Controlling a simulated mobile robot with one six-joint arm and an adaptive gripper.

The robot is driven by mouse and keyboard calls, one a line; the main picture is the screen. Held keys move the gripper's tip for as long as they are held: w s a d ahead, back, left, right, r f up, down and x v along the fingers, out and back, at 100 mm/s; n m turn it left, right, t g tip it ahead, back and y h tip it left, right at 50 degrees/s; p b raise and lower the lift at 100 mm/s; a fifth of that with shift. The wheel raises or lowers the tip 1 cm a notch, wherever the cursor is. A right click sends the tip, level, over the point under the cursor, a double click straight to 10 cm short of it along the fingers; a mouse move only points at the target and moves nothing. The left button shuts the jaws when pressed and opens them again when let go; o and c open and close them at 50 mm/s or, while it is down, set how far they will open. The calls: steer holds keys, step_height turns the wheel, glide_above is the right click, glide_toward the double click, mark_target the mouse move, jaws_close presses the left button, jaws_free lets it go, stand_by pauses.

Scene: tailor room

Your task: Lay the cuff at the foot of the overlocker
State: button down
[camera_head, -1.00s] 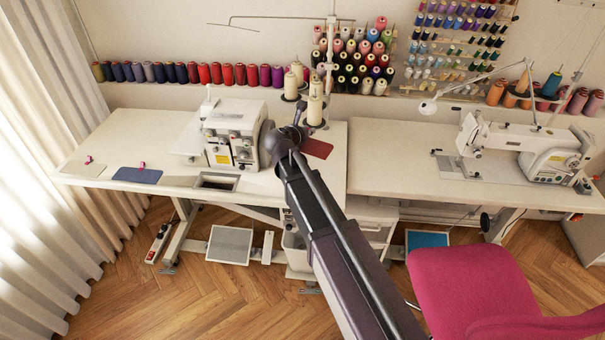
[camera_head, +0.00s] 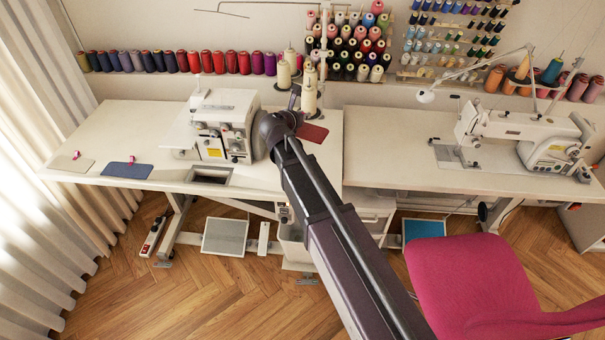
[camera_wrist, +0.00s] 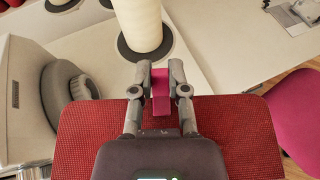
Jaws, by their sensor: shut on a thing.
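The red cuff (camera_wrist: 238,125) is a flat woven panel with rounded corners, and it fills the lower part of the wrist view. My gripper (camera_wrist: 160,78) is shut on the upright pink tab (camera_wrist: 160,98) of this cuff. In the head view the red cuff (camera_head: 313,134) shows beside my arm, right of the overlocker. I cannot tell whether the cuff touches the table.
Cream thread cones (camera_head: 309,95) stand close behind the cuff. A blue piece (camera_head: 127,170) and a beige piece (camera_head: 70,163), each with a pink tab, lie on the left table (camera_head: 120,122). A sewing machine (camera_head: 520,138) stands on the right table. A pink chair (camera_head: 450,280) is in front.

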steer(key=s+a+f+m+g+h+b, duration=0.1)
steer(key=s+f+b, duration=0.3)
steer(key=f+b, duration=0.1)
steer(key=s+a+f+m+g+h+b, duration=0.1)
steer(key=s+f+m+b, duration=0.1)
steer(key=s+f+b, duration=0.3)
steer(key=s+a+f+m+g+h+b, duration=0.1)
steer(key=s+f+h+b, duration=0.1)
steer(key=s+f+b, duration=0.2)
steer(key=shift+s+f+b, duration=0.2)
steer(key=shift+f+b, duration=0.4)
steer(key=shift+f, duration=0.05)
steer(key=shift+s+f+m+h+b, duration=0.4)
steer(key=shift+s+f+m+b, duration=0.15)
steer(key=shift+s, duration=0.2)
steer(key=shift+a+r, duration=0.1)
steer(key=shift+w, duration=0.1)
steer(key=w+d, duration=0.2)
steer(key=w, duration=0.3)
steer(key=w+d+f+b, duration=0.1)
steer(key=w+d, duration=0.1)
steer(key=w, duration=0.2)
steer(key=w+d, duration=0.2)
steer(key=w, duration=0.3)
steer(key=shift+w+d+f, duration=0.25)
steer(key=shift+w, duration=0.05)
steer(key=shift+f, duration=0.1)
steer(key=shift+f+b, duration=1.7)
steer(key=shift+b, duration=0.3)
steer(key=shift+f, duration=0.15)
